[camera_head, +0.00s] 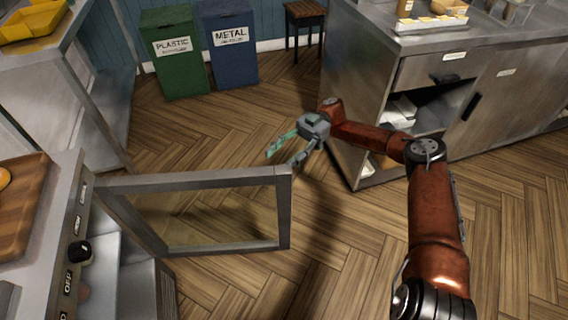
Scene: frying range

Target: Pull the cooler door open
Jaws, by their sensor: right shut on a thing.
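The cooler door (284,212), a metal frame around a see-through pane, stands swung open from the counter unit at the lower left. Through the gap at its left side, pale inner surfaces of the cooler (130,275) show. My right gripper (280,158) is at the top of the door's free right edge, with a finger on either side. It is shut on the door there; the exact contact and any handle are hard to make out. My left gripper is out of view.
A steel counter (342,110) with open shelves stands at the right, close to my right forearm. A green plastic bin (178,75), a blue metal bin (230,65) and a stool (305,14) stand at the back. The wood floor (205,135) between is clear.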

